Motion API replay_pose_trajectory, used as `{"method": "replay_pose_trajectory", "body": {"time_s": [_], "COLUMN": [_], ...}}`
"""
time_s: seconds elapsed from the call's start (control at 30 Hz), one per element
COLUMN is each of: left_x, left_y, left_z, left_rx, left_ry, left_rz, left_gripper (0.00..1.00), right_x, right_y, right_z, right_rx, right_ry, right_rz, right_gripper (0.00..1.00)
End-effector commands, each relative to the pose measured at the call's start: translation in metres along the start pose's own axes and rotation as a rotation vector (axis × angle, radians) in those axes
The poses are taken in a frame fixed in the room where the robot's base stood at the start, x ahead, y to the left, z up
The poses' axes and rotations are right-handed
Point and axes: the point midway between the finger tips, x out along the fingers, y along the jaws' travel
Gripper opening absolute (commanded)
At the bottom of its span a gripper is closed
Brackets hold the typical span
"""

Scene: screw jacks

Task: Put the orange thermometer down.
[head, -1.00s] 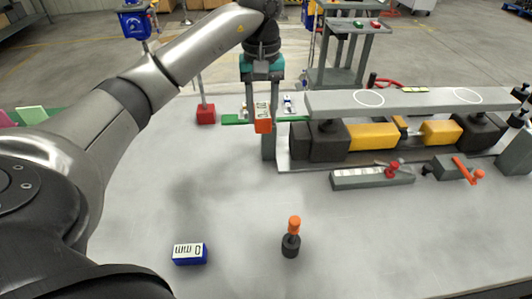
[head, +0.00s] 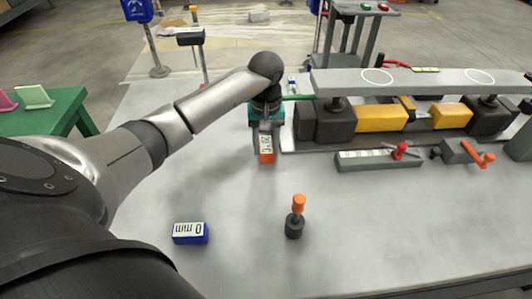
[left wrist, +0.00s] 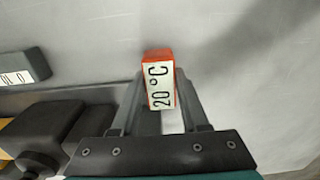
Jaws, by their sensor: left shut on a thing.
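The orange thermometer (head: 266,157) is a small block with a white face marked "20 °C". My left gripper (head: 265,145) is shut on it and points down over the grey table, just left of the jack assembly. In the left wrist view the thermometer (left wrist: 160,80) sits between the two fingers (left wrist: 162,105) with its label showing. I cannot tell whether its lower end touches the table. My right gripper is not in view.
A blue "0 mm" block (head: 190,233) and a black tool with an orange top (head: 295,218) stand nearer on the table (head: 240,270). A long beam on dark jacks (head: 330,123) stands to the right. The left-middle table is clear.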

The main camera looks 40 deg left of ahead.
Motion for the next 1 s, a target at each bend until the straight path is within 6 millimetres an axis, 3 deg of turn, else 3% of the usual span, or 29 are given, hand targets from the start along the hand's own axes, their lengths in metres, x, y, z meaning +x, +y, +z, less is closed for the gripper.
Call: {"method": "replay_pose_trajectory", "body": {"time_s": [0.17, 0.57, 0.6, 0.83, 1.0], "left_x": [0.027, 0.03, 0.029, 0.029, 0.029], "left_y": [0.0, 0.0, 0.0, 0.0, 0.0], "left_z": [0.0, -0.001, 0.0, 0.0, 0.0], "left_rx": [-0.001, 0.0, 0.0, 0.0, 0.0], "left_ry": [-0.001, 0.002, 0.001, 0.0, 0.0], "left_rz": [0.0, 0.001, 0.0, 0.0, 0.0], "left_gripper": [0.0, 0.0, 0.49, 0.74, 0.74], "right_x": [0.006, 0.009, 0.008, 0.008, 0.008], "right_y": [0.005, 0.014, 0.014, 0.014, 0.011], "right_z": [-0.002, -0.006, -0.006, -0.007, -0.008], "right_rx": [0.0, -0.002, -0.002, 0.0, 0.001], "right_ry": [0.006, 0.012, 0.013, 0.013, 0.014], "right_rz": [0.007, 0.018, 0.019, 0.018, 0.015], "right_gripper": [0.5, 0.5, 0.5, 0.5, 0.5]}}
